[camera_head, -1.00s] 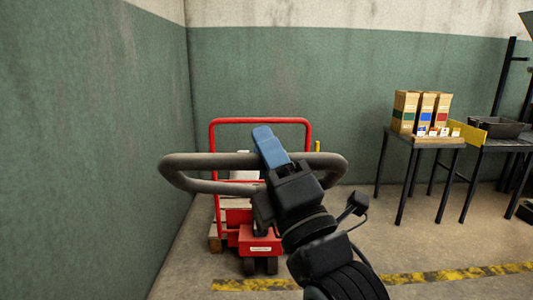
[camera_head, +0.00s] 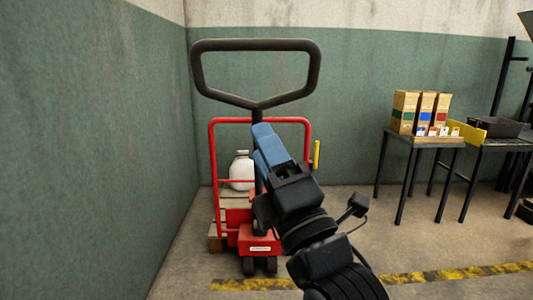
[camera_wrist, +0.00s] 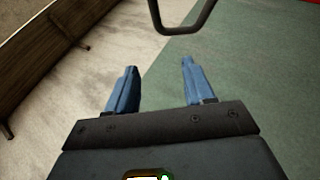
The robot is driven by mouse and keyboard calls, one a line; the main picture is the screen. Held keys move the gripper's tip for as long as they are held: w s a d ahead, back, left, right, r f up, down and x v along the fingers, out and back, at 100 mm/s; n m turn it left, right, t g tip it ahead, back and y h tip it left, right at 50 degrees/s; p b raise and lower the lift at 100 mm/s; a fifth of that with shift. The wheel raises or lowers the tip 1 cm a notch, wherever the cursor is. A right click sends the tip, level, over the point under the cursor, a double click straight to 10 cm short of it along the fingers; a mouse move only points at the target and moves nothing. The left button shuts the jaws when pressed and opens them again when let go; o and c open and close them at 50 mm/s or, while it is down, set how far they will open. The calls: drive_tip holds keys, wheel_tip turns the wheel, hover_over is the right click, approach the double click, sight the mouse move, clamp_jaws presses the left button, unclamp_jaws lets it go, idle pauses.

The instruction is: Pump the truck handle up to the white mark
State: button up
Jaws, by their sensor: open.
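The truck handle (camera_head: 292,97) is a dark grey loop on a stem. In the head view it stands upright above the red pallet truck (camera_head: 262,240). My gripper (camera_head: 268,142) has blue fingers and is in front of the stem, below the loop, hiding part of the stem. In the wrist view my gripper (camera_wrist: 158,80) is open with nothing between its fingers. Part of the handle loop (camera_wrist: 182,28) shows beyond the fingertips there, apart from them. I cannot make out a white mark on the truck.
A red guard frame (camera_head: 213,165) stands on the truck, with a yellow piece (camera_head: 316,155) at its right. A white jug (camera_head: 241,172) is behind it. A green wall is close on the left. Tables with boxes (camera_head: 422,109) stand right. The floor between is clear.

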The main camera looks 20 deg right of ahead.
drive_tip(key=b+v, duration=0.3)
drive_tip(key=v, duration=0.5)
drive_tip(key=shift+w, duration=0.1)
